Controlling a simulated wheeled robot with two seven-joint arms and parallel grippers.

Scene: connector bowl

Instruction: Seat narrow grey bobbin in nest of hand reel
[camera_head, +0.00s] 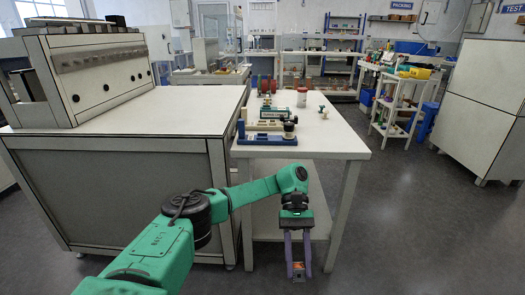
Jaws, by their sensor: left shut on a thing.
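My left gripper (298,268) hangs in front of the white table's near edge, below the tabletop, with its purple fingers pointing down. It is shut on a small grey piece with an orange middle (298,270), which looks like the grey bobbin but is too small to be sure. On the table a low blue-based device (262,139) with a dark round part on its right stands near the front edge. Behind it is a green and white device (272,114). I cannot tell which is the hand reel, and no nest is clear. My right gripper is not in view.
The white table (338,142) is bare at its right front. A red-lidded jar (302,98), a small green object (323,111) and red spools (265,85) stand farther back. A big bench (180,107) adjoins on the left; a cart (398,105) stands right.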

